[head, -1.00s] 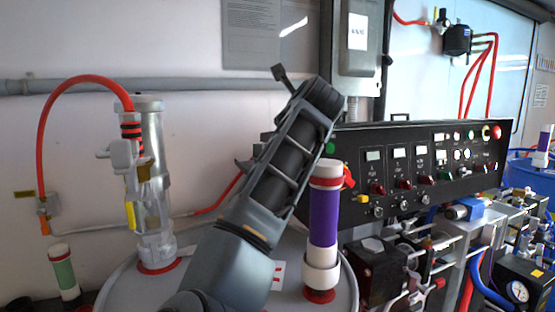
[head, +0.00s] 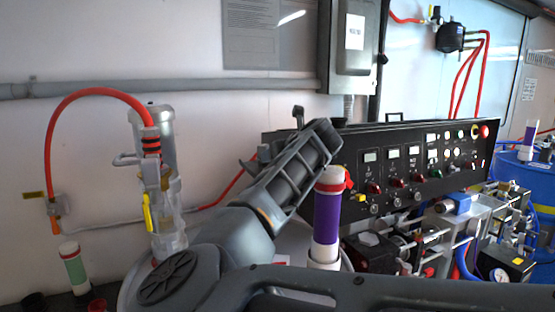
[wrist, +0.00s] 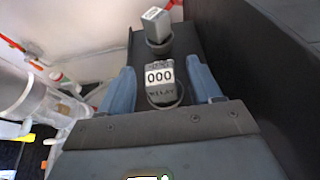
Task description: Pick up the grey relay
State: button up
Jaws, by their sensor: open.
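A small grey relay (wrist: 161,94) with a white "000" label and "RELAY" lettering shows in the wrist view, standing on a dark narrow surface (wrist: 181,43). My gripper (wrist: 160,68) is open, with one blue finger on the left and one on the right of this relay. I cannot tell whether either finger touches it. A second grey block with a pale labelled top (wrist: 156,22) stands farther along the same surface. In the head view my arm reaches toward the black control panel (head: 410,165); my fingers and the relay cannot be made out there.
A purple and white cylinder (head: 327,215) stands close beside my arm. A clear fitting with a red hose (head: 158,190) is on the left. A grey box (head: 350,45) hangs on the wall above the panel. A dark wall (wrist: 260,80) rises right of the relay in the wrist view.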

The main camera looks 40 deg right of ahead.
jog(key=shift+x, duration=1.5)
jog(key=c, duration=1.1)
jog(key=shift+o, duration=0.2)
jog(key=shift+r, duration=0.1)
notch_tip(320, 180, up, 15)
